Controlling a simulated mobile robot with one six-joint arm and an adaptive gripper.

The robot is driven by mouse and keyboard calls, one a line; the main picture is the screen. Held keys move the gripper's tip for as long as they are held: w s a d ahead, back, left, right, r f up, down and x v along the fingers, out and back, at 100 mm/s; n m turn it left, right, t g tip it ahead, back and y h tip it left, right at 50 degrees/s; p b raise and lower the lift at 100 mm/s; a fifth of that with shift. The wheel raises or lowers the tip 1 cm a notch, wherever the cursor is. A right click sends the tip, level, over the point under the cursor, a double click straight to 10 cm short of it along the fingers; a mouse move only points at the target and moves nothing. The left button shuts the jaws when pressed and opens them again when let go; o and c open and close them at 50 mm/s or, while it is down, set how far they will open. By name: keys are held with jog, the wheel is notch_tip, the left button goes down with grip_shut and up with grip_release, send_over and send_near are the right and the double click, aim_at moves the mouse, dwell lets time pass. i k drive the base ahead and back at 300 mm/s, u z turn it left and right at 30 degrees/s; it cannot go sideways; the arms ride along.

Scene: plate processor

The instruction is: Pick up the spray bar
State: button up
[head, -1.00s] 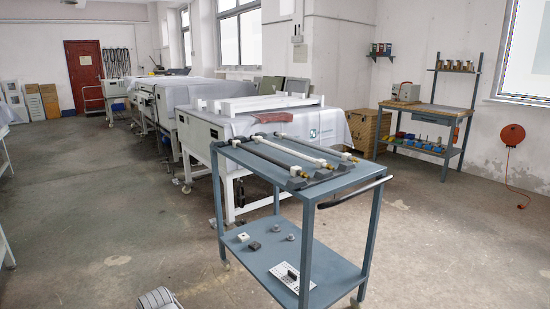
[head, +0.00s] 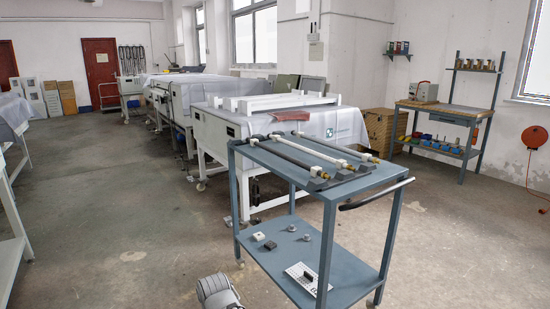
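Several long bars lie side by side across the top of a blue-grey cart (head: 372,186) in the head view. One is a dark grey bar (head: 285,152) on the left, one is a white bar (head: 312,151) in the middle, and a dark bar (head: 338,147) lies on the right. Brass-coloured fittings show at their near ends. I cannot tell for certain which one is the spray bar. A rounded grey part of my arm (head: 217,291) shows at the bottom edge. My gripper's fingers are not visible.
The cart's lower shelf (head: 262,270) holds small blocks, round parts and a white perforated plate (head: 307,279). A black handle (head: 376,194) sticks out at the right. A cloth-covered white machine (head: 225,128) stands behind. The floor (head: 110,220) to the left is open.

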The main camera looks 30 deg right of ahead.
aim_at(315, 171)
jog(key=z, duration=0.1)
jog(key=i, duration=1)
jog(key=u, duration=0.05)
